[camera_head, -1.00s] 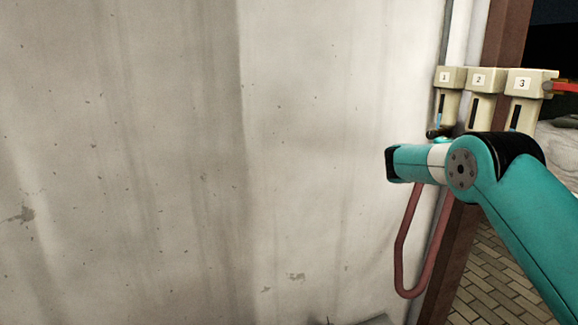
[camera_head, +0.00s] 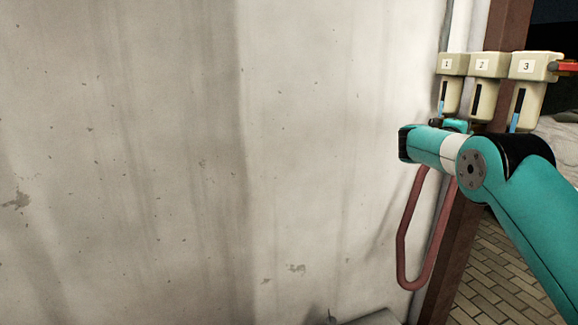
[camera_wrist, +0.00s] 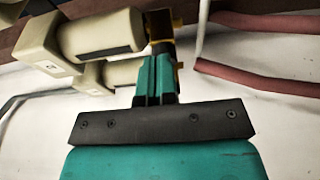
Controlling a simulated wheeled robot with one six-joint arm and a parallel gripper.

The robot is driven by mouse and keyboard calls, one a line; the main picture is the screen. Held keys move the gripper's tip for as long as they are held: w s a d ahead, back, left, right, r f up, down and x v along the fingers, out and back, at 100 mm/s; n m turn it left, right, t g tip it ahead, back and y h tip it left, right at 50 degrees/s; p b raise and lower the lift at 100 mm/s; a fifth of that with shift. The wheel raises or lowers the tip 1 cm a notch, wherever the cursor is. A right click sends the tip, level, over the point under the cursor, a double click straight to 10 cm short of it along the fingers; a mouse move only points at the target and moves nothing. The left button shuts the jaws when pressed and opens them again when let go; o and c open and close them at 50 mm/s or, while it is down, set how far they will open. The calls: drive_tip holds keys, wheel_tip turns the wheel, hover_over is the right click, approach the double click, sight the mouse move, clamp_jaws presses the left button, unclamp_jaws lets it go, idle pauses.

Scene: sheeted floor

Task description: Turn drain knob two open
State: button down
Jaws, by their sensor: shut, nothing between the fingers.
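Three beige filter units labelled 1 (camera_head: 447,64), 2 (camera_head: 483,64) and 3 (camera_head: 528,66) hang in a row at the right in the head view. My gripper (camera_wrist: 158,58) is shut and empty. Its tips are close to a dark and yellow knob-like part (camera_wrist: 160,25) at the end of the upper cylinder; I cannot tell whether they touch. Another yellow part (camera_wrist: 179,73) shows just right of the fingers.
A bare concrete wall (camera_head: 200,160) fills the left. A reddish bent pipe (camera_head: 402,240) runs below my arm and also shows in the wrist view (camera_wrist: 255,80). A brown post (camera_head: 455,250) stands behind. A red handle or pipe (camera_head: 567,66) sits at unit 3. Brick paving (camera_head: 490,270) lies lower right.

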drive_tip(key=shift+w+d+r+p, duration=0.1)
drive_tip(key=shift+w+d+p, duration=0.1)
drive_tip(key=shift+d+p, duration=0.5)
drive_tip(key=shift+w+d+r+p, duration=0.1)
drive_tip(key=shift+w+d+p, duration=0.05)
drive_tip(key=shift+d+p, duration=0.5)
drive_tip(key=shift+r+p, duration=0.25)
drive_tip(key=shift+p, duration=0.25)
drive_tip(key=shift+f+p, duration=0.25)
drive_tip(key=shift+p, duration=0.65)
drive_tip(key=shift+f, duration=0.1)
drive_tip(key=b+v, duration=0.2)
drive_tip(key=v, duration=0.4)
drive_tip(key=shift+w+a+f, duration=0.2)
drive_tip(key=shift+w+f, duration=0.05)
drive_tip(key=shift+w, duration=0.1)
